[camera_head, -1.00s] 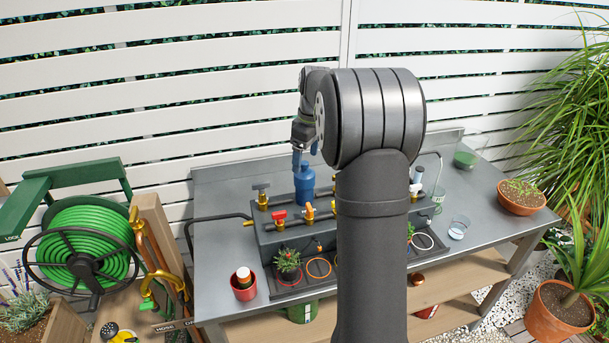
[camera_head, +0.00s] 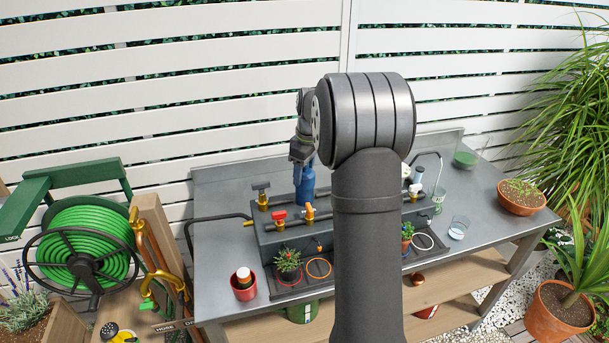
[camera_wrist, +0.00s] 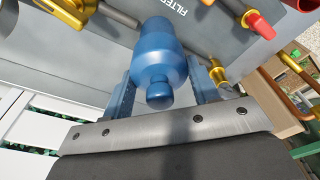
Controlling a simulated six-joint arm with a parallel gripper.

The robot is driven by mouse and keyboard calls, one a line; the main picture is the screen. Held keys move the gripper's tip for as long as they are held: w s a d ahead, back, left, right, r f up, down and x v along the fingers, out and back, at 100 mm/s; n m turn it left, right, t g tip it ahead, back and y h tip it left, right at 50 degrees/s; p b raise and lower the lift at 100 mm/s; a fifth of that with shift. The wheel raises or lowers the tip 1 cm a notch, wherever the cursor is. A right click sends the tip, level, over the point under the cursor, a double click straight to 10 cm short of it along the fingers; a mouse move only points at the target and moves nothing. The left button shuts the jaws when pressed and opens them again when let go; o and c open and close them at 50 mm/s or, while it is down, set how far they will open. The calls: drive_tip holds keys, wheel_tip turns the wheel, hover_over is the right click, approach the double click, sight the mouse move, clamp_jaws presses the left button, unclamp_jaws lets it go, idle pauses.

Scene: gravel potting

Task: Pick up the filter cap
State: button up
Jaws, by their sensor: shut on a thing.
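The filter cap is the blue, bottle-shaped piece (camera_head: 305,185) with a rounded knob end, standing upright at the back of the grey piping unit on the bench. In the wrist view the blue cap (camera_wrist: 158,60) sits between my two blue fingers. My gripper (camera_head: 303,160) is over its top in the head view and hides the knob. In the wrist view my gripper (camera_wrist: 160,88) is shut on the cap, one finger on each side. The cap's lower end is hidden, so I cannot tell how it is seated.
A red-handled valve (camera_head: 279,217) and a dark-handled valve (camera_head: 262,195) stand close to the cap. Potted plants (camera_head: 287,262) and a red pot (camera_head: 243,284) are in front. My arm hides the unit's middle.

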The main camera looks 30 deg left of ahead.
drive_tip(key=shift+r, duration=0.4)
drive_tip(key=r, duration=0.3)
drive_tip(key=shift+w+d+r, duration=0.1)
drive_tip(key=shift+d+r, duration=0.1)
drive_tip(key=shift+r, duration=0.15)
drive_tip(key=d+r, duration=0.6)
drive_tip(key=d, duration=0.4)
drive_tip(key=a+f, duration=0.1)
drive_tip(key=a, duration=0.2)
drive_tip(key=a+f, duration=0.1)
drive_tip(key=a, duration=0.2)
drive_tip(key=a+f, duration=0.1)
drive_tip(key=a, duration=0.3)
drive_tip(key=shift+f, duration=0.25)
drive_tip(key=shift+a+f, duration=0.2)
drive_tip(key=shift+f, duration=3.05)
drive_tip(key=shift+f, duration=0.15)
